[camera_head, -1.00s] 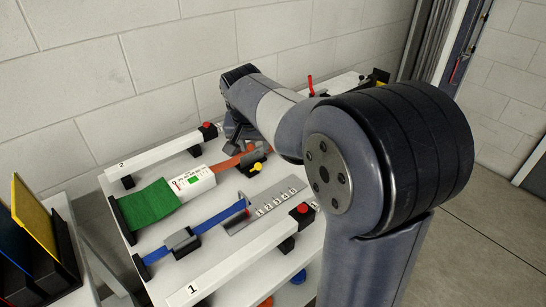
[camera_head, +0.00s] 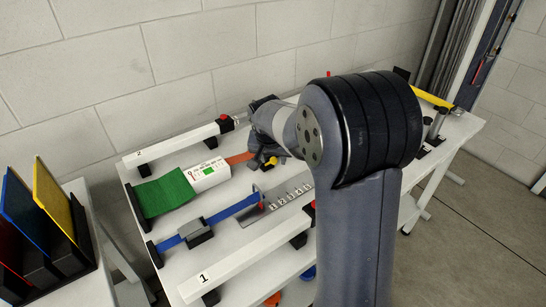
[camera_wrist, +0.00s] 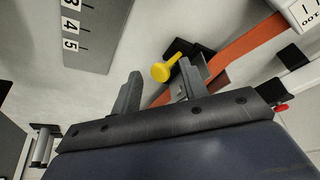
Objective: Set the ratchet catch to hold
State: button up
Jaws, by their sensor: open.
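The ratchet catch appears to be the yellow round-headed lever (camera_head: 272,161) on a dark block beside the orange strap (camera_head: 240,158). I cannot tell which position it is set to. The orange strap (camera_wrist: 245,42) runs behind the right finger. My gripper (camera_wrist: 159,82) is open with nothing held. Contact with the lever cannot be made out. In the head view my forearm and wrist hide most of the gripper.
A grey numbered scale plate (camera_head: 285,196) lies near the blue strap (camera_head: 230,209) and its grey slider (camera_head: 195,232). A green strap (camera_head: 165,193) joins a white display box (camera_head: 207,174). White rails 1 (camera_head: 250,262) and 2 (camera_head: 180,145) flank them. Coloured panels (camera_head: 55,205) stand at left.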

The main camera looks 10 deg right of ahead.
jog(key=shift+c, duration=0.4)
grip_shut()
jog(key=shift+r+p, duration=0.15)
jog(key=shift+p, duration=0.25)
jog(key=p, duration=0.1)
jog(key=r+g+p, duration=0.1)
jog(key=p, duration=0.1)
jog(key=shift+w+a, duration=0.2)
jog(key=shift+w, duration=0.2)
jog(key=p, duration=0.1)
jog(key=w+g+p, duration=0.1)
jog(key=p, duration=0.1)
jog(key=g+h+p, duration=0.1)
jog(key=shift+w+a+r+p, duration=0.2)
jog(key=shift+a+r+p, duration=0.05)
jog(key=shift+p, duration=0.1)
jog(key=g+p, duration=0.1)
jog(key=w+g+h+p, duration=0.1)
jog(key=p, duration=0.1)
jog(key=shift+w+a+n, duration=0.15)
jog(key=shift+a+n, duration=0.1)
jog(key=shift+n, duration=0.05)
jog(key=shift+w+a+f+g+h+p, duration=0.1)
jog(key=shift+w+a+g+h+p, duration=0.1)
jog(key=shift+w+g+p, duration=0.45)
jog(key=shift+w+a+f+g+h+p, duration=0.15)
jog(key=shift+g+p, duration=0.3)
jog(key=shift+p, duration=0.45)
